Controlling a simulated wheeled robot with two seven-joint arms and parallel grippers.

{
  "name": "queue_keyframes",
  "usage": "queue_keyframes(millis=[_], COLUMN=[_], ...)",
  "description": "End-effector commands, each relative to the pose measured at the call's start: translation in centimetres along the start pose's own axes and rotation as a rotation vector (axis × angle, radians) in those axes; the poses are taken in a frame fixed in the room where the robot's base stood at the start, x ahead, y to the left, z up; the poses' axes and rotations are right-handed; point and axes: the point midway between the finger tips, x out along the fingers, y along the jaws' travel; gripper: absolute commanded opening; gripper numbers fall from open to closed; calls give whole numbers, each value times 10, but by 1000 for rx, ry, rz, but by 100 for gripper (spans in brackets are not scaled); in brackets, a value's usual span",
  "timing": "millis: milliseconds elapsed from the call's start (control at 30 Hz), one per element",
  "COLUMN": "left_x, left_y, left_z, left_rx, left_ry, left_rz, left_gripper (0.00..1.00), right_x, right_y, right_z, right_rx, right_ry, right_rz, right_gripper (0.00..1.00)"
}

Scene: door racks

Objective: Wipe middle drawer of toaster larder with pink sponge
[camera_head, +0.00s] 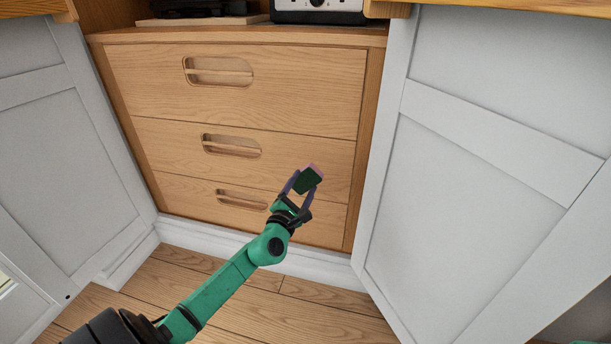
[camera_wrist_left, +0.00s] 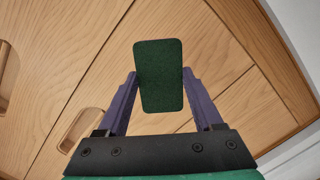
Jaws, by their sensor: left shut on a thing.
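My left gripper (camera_head: 298,188) is shut on a sponge (camera_head: 309,180) in front of the right part of the wooden drawers. The sponge has a dark green face and a pink edge at its top in the head view. In the left wrist view the purple fingers of the gripper (camera_wrist_left: 158,90) hold the green face of the sponge (camera_wrist_left: 158,62) between them. The middle drawer (camera_head: 290,162) is closed, with an oval cut-out handle at its left. The sponge is at its lower right; I cannot tell whether it touches. My right gripper is not in view.
The top drawer (camera_head: 300,95) and bottom drawer (camera_head: 185,190) are closed. White open doors flank the larder, left (camera_head: 60,150) and right (camera_head: 450,210). A toaster (camera_head: 318,8) stands on the shelf above. The wooden floor (camera_head: 325,310) shows below.

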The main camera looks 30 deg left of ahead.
Motion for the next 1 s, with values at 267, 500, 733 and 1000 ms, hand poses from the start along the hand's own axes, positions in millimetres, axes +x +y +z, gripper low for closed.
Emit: queue_keyframes(millis=[267, 500, 733, 1000], left_x=[-2, -26, -31, -30], left_y=[0, 1, 0, 0], left_z=[0, 5, 4, 4], left_rx=[0, 1, 0, 0], left_ry=[0, 0, 0, 0], left_rz=[0, -1, 0, 0], left_gripper=[17, 17, 17, 17], right_x=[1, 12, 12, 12], right_y=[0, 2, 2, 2], right_z=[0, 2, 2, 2], right_rx=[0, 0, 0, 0], right_ry=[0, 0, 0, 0], right_rz=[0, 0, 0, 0], right_gripper=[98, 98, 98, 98])
